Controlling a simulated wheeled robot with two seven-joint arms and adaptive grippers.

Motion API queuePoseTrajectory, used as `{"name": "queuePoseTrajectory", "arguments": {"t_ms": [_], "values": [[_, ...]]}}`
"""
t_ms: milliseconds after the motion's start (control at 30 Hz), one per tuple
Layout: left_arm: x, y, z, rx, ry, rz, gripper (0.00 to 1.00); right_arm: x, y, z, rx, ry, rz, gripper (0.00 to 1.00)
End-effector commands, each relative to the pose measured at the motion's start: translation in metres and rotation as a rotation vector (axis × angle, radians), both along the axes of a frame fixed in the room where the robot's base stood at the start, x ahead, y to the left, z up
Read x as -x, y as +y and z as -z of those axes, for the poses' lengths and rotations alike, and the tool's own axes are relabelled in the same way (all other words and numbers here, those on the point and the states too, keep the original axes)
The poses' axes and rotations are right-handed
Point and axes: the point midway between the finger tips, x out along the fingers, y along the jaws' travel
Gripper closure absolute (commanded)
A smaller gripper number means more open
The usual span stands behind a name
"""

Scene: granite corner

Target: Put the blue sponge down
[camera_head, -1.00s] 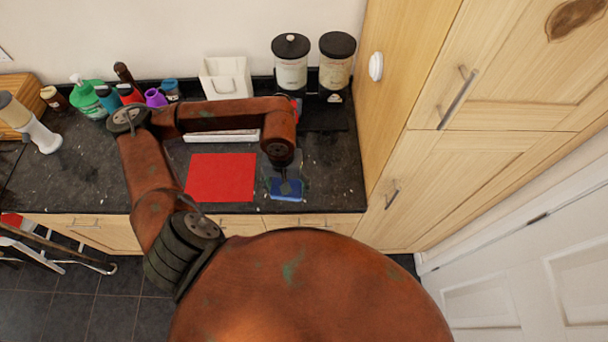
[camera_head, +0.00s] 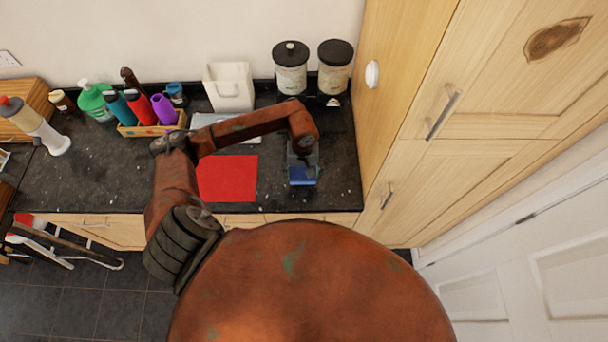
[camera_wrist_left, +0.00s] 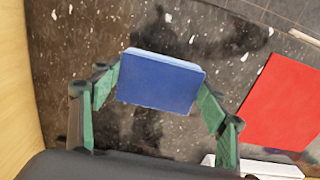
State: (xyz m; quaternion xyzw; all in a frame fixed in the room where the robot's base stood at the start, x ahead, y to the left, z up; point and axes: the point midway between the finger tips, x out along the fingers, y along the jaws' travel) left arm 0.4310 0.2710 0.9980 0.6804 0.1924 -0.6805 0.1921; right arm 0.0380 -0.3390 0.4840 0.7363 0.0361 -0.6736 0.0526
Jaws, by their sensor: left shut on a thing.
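The blue sponge (camera_head: 302,176) is over the dark speckled counter (camera_head: 330,190), to the right of the red mat (camera_head: 228,178). My left gripper (camera_head: 302,166) points down and holds it. In the left wrist view the sponge (camera_wrist_left: 160,80) sits between the two green fingers of my left gripper (camera_wrist_left: 160,92), one at each side. The red mat (camera_wrist_left: 283,105) is apart from it at the right there. I cannot tell whether the sponge touches the counter. My right gripper is not in view.
Two black-lidded canisters (camera_head: 291,75) (camera_head: 335,72) and a white container (camera_head: 230,88) stand at the back. A box of bottles (camera_head: 150,130) is at the left. A tall wooden cabinet (camera_head: 385,100) bounds the right. Bare counter surrounds the sponge.

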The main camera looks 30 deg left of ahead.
Motion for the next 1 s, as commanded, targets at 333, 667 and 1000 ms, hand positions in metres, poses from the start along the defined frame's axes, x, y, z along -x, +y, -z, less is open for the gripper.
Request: {"name": "queuePoseTrajectory", "arguments": {"t_ms": [333, 667, 1000], "values": [[-0.009, -0.002, 0.031, 0.002, 0.006, -0.003, 0.51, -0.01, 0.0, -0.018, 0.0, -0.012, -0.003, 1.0], [-0.011, -0.001, 0.045, 0.0, 0.0, 0.0, 0.51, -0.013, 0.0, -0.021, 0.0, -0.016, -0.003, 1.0], [-0.012, -0.001, 0.047, 0.0, 0.0, 0.001, 0.23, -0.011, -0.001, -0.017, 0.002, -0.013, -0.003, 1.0]]}}
